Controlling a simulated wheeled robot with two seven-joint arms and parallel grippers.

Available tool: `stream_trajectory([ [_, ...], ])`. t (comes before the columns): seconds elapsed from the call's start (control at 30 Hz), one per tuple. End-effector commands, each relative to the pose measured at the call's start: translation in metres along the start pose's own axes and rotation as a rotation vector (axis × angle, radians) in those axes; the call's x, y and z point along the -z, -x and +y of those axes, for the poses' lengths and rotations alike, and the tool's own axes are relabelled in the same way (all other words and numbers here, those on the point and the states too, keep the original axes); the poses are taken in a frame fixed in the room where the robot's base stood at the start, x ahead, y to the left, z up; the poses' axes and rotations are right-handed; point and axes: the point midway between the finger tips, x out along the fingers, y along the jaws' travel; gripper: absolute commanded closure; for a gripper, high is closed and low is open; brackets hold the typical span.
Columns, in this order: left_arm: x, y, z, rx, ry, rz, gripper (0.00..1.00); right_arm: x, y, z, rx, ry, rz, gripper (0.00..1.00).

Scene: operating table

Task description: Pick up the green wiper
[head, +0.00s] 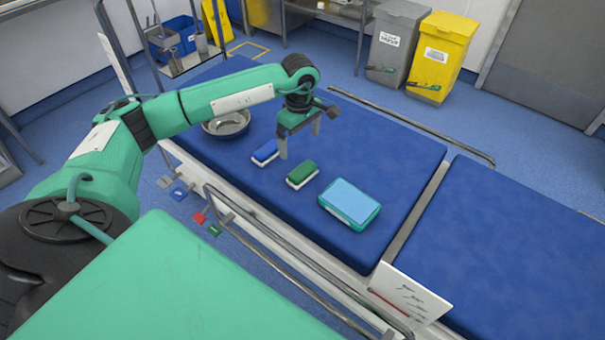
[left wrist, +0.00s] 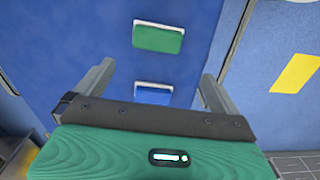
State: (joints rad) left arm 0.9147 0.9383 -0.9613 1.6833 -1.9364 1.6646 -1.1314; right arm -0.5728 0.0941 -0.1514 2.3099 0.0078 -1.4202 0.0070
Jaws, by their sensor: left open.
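The green wiper (head: 302,174), a small block with a white base, lies on the blue operating table (head: 385,150). In the left wrist view the green wiper (left wrist: 158,39) lies beyond my fingertips. My left gripper (head: 300,143) is open and empty above the table, behind the wipers, apart from the green one. The left wrist view shows its two fingers (left wrist: 155,80) spread. A blue wiper (head: 265,152) lies left of the green one; in the left wrist view it (left wrist: 153,95) shows between the fingers, partly hidden by the gripper body. My right gripper does not show.
A teal box with a light blue top (head: 350,202) lies right of the green wiper. A metal bowl (head: 226,122) stands at the table's left end. Metal side rails (head: 410,126) run along the table. The table behind the teal box is clear.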

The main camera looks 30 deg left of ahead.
Motion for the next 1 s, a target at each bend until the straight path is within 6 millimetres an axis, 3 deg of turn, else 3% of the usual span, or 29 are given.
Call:
stream_trajectory([
  [0.03,-0.001,-0.014,-0.001,0.005,0.0,-0.001,0.0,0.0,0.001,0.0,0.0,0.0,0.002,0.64],
  [0.23,-0.001,-0.049,0.0,0.001,0.002,-0.004,0.0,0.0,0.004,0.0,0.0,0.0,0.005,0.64],
  [0.57,-0.003,-0.071,0.002,0.0,0.0,-0.005,0.0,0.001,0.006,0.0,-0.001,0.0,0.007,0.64],
  [0.83,-0.005,-0.11,0.005,0.001,0.002,-0.006,0.0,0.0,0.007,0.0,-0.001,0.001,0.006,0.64],
  [1.0,-0.005,-0.114,0.006,-0.002,0.001,-0.004,0.0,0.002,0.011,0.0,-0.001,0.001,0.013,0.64],
])
